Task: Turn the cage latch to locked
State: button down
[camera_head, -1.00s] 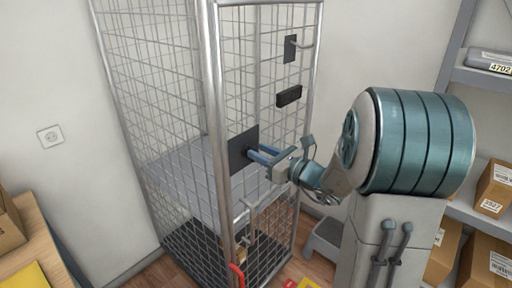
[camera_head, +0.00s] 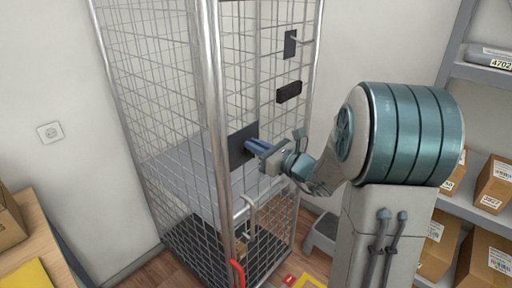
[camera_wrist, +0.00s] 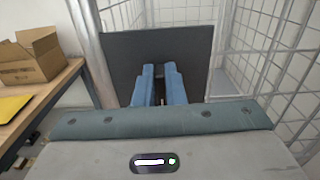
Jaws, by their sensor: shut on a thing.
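The tall wire cage (camera_head: 217,120) stands in the middle of the head view. A dark square latch plate (camera_head: 236,150) is fixed to its front side; it also fills much of the wrist view (camera_wrist: 195,50). My gripper (camera_head: 251,146) reaches the plate from the right. Its two blue fingers (camera_wrist: 159,72) are close together at the plate and shut on the latch handle. The handle is hidden between and behind the fingers, so its angle cannot be told.
Above the plate, a black box (camera_head: 289,92) and a smaller dark plate with a lever (camera_head: 290,43) sit on the cage. A shelf with cartons (camera_head: 496,181) stands right. A wooden table (camera_head: 42,225) with a carton (camera_wrist: 33,60) stands left. A grey step stool (camera_head: 322,233) is behind my arm.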

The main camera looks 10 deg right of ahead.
jog(key=shift+f+b, duration=0.15)
jog(key=shift+b, duration=0.2)
jog(key=n+b, duration=0.4)
jog(key=b, duration=0.4)
jog(key=a+f+n+b, duration=0.1)
jog(key=n+b, duration=0.3)
jog(key=b, duration=0.4)
jog(key=s+n+b, duration=0.1)
jog(key=n+b, duration=0.3)
jog(key=b, duration=0.4)
jog(key=shift+a+f+n, duration=0.2)
jog(key=shift+f+n, duration=0.1)
jog(key=n+b, duration=0.3)
jog(key=b, duration=0.3)
jog(key=shift+f+n+b, duration=0.1)
jog(key=shift+n+b, duration=0.9)
jog(key=shift+b, duration=0.35)
